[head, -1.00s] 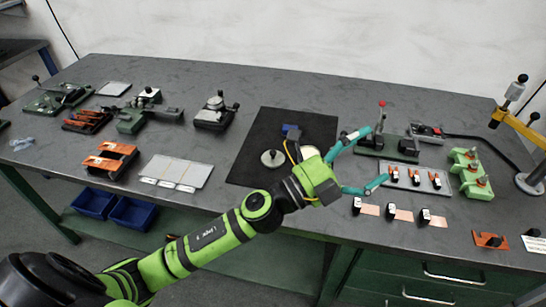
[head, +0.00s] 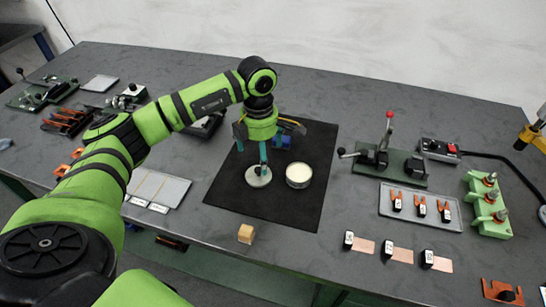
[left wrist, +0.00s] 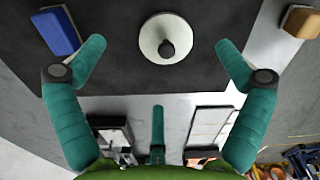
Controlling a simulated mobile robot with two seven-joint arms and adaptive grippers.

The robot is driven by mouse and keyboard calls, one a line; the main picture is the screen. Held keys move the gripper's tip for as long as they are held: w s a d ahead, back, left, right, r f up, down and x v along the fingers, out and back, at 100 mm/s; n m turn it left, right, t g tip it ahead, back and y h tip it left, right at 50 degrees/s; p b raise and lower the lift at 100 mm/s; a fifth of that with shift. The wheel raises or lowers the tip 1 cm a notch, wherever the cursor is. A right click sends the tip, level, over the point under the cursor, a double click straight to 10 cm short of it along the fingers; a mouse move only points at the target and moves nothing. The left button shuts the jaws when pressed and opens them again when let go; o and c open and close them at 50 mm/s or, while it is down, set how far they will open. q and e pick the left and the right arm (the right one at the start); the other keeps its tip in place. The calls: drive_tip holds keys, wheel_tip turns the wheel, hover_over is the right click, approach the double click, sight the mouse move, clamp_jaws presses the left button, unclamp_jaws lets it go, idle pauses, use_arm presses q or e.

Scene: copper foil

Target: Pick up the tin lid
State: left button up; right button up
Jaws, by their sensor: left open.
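The tin lid (head: 252,180) is a round pale grey disc with a dark knob, lying on the black mat (head: 292,209). The open tin (head: 299,176), a short round can with a cream inside, stands just right of it. My left gripper (head: 264,158) points down over the lid, and a teal finger overlaps the lid's knob in the head view. In the left wrist view the lid (left wrist: 150,40) lies ahead, between the lines of the spread teal fingers (left wrist: 161,60). The gripper is open and empty. Whether a finger touches the lid, I cannot tell. My right gripper is out of view.
A blue block (head: 282,142) lies on the mat behind the lid. A wooden block (head: 246,234) sits near the table's front edge. A toggle press (head: 390,165) and a tray of clips (head: 420,214) stand right of the mat. The mat's front part is clear.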

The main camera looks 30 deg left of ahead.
sight(259, 170)
use_arm(q)
drive_tip(key=shift+w+a, duration=0.15)
drive_tip(key=f+p, duration=0.1)
drive_tip(key=s+f+p, duration=0.1)
drive_tip(key=f, duration=0.1)
drive_tip(key=shift+s+f+p, duration=0.1)
drive_tip(key=shift+s+p, duration=0.15)
drive_tip(key=shift+p, duration=0.15)
drive_tip(key=f, duration=0.2)
drive_tip(key=shift+w+f, duration=0.2)
drive_tip(key=shift+f, duration=0.4)
drive_tip(key=c, duration=1)
drive_tip(key=shift+s, duration=0.25)
drive_tip(key=c, duration=0.9)
drive_tip(key=shift+c, duration=0.3)
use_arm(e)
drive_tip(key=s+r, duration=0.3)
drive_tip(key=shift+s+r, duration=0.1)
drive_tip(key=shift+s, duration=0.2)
